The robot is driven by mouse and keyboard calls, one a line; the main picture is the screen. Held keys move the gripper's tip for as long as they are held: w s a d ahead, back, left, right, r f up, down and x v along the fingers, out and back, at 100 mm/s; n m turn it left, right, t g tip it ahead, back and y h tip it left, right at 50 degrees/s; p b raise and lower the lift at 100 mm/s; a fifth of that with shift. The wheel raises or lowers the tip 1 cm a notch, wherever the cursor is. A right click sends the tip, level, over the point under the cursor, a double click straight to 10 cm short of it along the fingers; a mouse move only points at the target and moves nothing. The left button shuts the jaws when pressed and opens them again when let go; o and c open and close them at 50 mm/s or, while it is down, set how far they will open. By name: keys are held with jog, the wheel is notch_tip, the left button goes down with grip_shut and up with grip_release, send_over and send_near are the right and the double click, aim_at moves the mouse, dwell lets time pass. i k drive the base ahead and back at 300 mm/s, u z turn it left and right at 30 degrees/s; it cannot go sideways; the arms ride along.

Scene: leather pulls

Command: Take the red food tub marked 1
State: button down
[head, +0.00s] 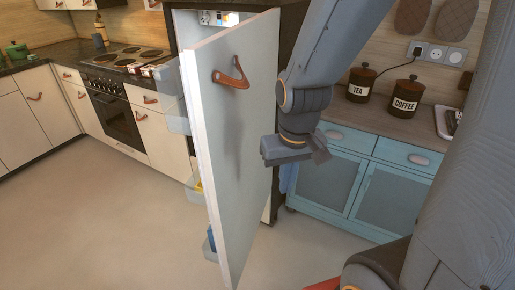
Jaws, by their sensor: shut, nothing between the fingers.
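No red food tub marked 1 can be made out in the head view. A tall pale fridge door (240,150) with a leather pull (230,74) stands open in the middle, swung out toward me. It hides most of the fridge inside; only a lit strip (217,18) at the top and some door shelves (170,95) show past its edge. My gripper (294,154) is shut and empty, to the right of the door and in front of the blue cabinet, apart from the leather pull.
A blue cabinet (375,180) on the right bears canisters marked TEA (361,84) and COFFEE (404,98). A stove (117,105) and pale cupboards (28,118) line the left. The floor (100,220) at the front left is clear.

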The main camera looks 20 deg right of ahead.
aim_at(134, 69)
jog(key=k, duration=0.5)
jog(key=u, duration=1.45)
jog(key=i, duration=5.2)
jog(key=z, duration=1.9)
